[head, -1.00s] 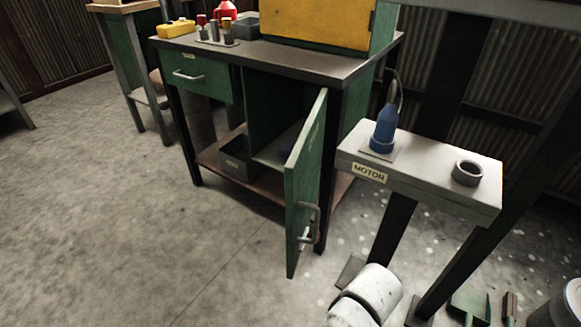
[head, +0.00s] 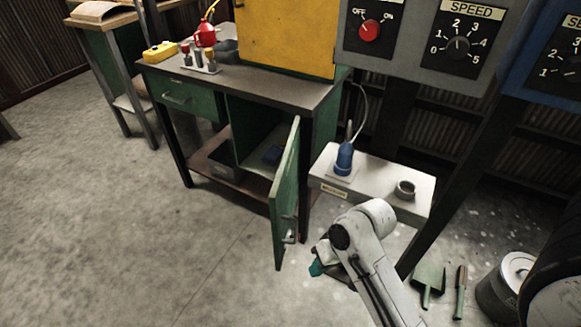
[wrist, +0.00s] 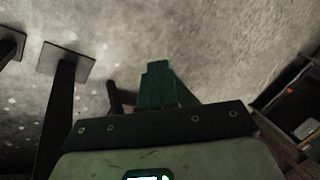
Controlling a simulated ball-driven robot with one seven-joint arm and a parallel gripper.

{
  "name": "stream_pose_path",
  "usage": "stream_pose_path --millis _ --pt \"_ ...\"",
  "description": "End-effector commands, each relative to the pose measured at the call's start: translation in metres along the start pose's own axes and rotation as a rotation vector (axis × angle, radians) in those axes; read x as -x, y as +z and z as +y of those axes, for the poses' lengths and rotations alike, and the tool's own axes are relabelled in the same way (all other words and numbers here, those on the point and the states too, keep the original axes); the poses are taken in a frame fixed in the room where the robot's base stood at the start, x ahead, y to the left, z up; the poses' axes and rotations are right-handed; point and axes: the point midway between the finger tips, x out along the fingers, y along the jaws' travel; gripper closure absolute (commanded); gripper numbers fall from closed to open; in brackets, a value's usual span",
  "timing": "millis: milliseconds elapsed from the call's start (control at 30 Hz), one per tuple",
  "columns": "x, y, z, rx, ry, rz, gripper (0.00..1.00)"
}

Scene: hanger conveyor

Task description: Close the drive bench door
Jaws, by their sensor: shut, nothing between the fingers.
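The green door (head: 284,200) of the drive bench (head: 237,82) stands swung open in the head view, its free edge toward the camera. Its metal handle (head: 289,237) is on the outer right face, low near the free edge. Behind it, the open compartment (head: 260,130) shows a blue item inside. My gripper (head: 316,268) is just right of the door's lower edge, with a gap seen between them; its depth is hard to tell. The teal fingers (wrist: 157,78) are together and empty in the wrist view, pointing over the concrete floor.
A dustpan (head: 428,280) and bucket are at lower right. The floor left of the door is clear.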

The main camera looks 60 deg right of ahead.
Motion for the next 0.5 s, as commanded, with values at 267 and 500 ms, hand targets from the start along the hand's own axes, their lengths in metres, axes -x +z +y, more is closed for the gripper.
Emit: stream_pose_path --millis 267,500 --pt "0.106 -0.042 -0.018 -0.229 -0.147 0.089 1.0" --pt "0.184 -0.072 -0.025 -0.398 -0.276 0.167 1.0"
